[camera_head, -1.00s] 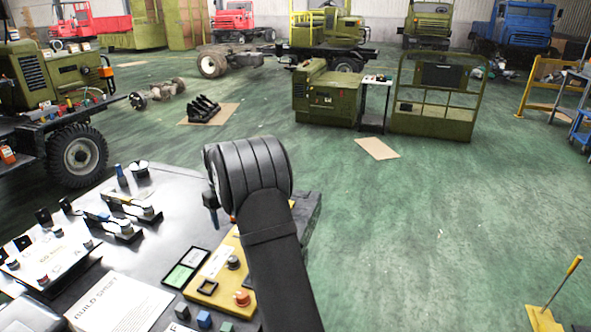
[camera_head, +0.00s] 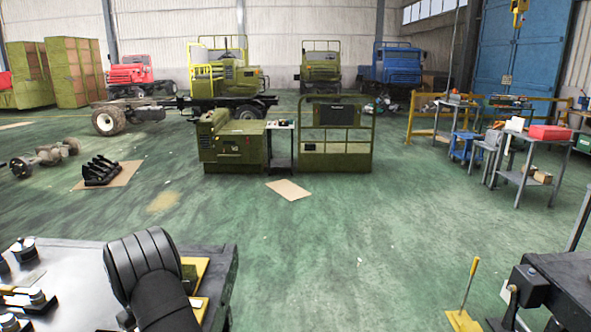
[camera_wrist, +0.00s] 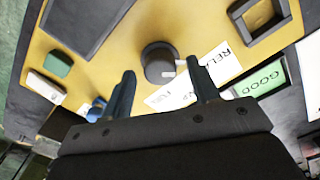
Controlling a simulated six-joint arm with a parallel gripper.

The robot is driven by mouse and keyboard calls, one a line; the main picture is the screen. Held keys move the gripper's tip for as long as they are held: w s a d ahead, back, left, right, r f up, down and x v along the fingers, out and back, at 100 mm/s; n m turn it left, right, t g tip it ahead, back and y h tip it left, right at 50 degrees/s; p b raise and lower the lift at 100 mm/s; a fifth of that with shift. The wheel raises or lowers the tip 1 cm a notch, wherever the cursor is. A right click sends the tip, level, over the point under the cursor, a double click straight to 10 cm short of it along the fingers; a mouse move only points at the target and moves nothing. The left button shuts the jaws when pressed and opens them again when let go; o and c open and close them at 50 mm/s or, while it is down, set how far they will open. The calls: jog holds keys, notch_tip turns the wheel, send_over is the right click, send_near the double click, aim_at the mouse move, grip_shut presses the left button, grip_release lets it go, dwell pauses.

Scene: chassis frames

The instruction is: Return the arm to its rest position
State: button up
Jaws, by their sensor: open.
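My arm (camera_head: 145,265), black and ribbed at its bend, stands over the workbench at the lower left of the head view. My gripper (camera_wrist: 163,78) shows in the wrist view with its two dark fingers apart and nothing between them. It is above a yellow panel (camera_wrist: 110,45). A black round knob (camera_wrist: 158,62) on the panel shows between and just beyond the fingertips. In the head view the fingers are mostly hidden behind my arm.
The dark workbench (camera_head: 215,262) carries several small parts at left. A green block (camera_wrist: 58,63), a white block (camera_wrist: 45,86) and a green GOOD label (camera_wrist: 259,77) lie near my gripper. A yellow-handled tool (camera_head: 468,290) stands at lower right. The green floor ahead is largely clear.

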jog(key=shift+f, duration=0.2)
jog(key=shift+r, duration=0.1)
notch_tip(320, 180, up, 18)
jog(key=f, duration=0.1)
notch_tip(320, 180, down, 17)
jog(key=shift+r, duration=0.15)
jog(key=shift+f, duration=0.3)
jog(key=m, duration=0.4)
jog(key=shift+r, duration=0.1)
jog(key=m, duration=0.8)
jog(key=shift+m, duration=2.4)
